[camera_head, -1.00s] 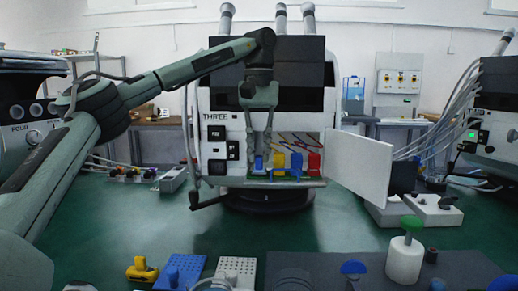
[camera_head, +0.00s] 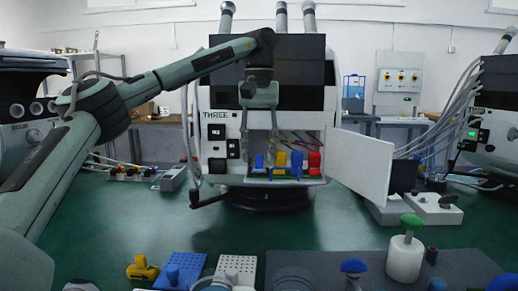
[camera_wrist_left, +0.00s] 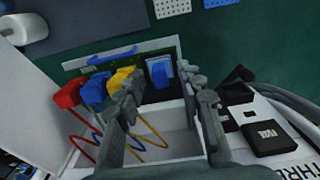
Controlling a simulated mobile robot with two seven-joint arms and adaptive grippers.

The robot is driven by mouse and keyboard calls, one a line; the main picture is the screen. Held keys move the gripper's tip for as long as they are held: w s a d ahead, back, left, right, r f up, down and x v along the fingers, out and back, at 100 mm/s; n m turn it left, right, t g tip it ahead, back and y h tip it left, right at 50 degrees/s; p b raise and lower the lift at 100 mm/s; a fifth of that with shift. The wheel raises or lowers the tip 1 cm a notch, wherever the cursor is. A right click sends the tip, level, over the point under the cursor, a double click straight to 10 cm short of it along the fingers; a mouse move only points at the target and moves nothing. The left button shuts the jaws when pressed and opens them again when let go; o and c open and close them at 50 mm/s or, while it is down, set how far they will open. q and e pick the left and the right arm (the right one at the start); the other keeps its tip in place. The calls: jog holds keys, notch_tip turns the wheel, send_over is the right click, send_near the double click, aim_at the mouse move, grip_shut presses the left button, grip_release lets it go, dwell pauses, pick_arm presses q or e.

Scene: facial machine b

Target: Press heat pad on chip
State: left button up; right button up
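A blue-handled part (camera_head: 259,161) sits at the left of the open bay in the machine marked THREE (camera_head: 214,116). Beside it to the right are a yellow part (camera_head: 280,159), a second blue part (camera_head: 297,163) and a red part (camera_head: 314,161), with thin wires behind. My left gripper (camera_head: 260,148) points down at the bay, fingers apart. In the left wrist view the left gripper (camera_wrist_left: 165,98) shows nothing held; the first blue part (camera_wrist_left: 160,72) lies ahead, between the finger lines. I cannot tell which part is the heat pad; no chip is clearly visible.
The bay's white door (camera_head: 358,163) stands open to the right. A crank handle (camera_head: 207,201) juts out at lower left. Yellow and blue parts and a white perforated plate (camera_head: 237,267) lie in front, beside a white cylinder (camera_head: 405,258). Green surface between is clear.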

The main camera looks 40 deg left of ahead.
pick_arm(q)
notch_tip(320, 180, up, 12)
dwell(0.6)
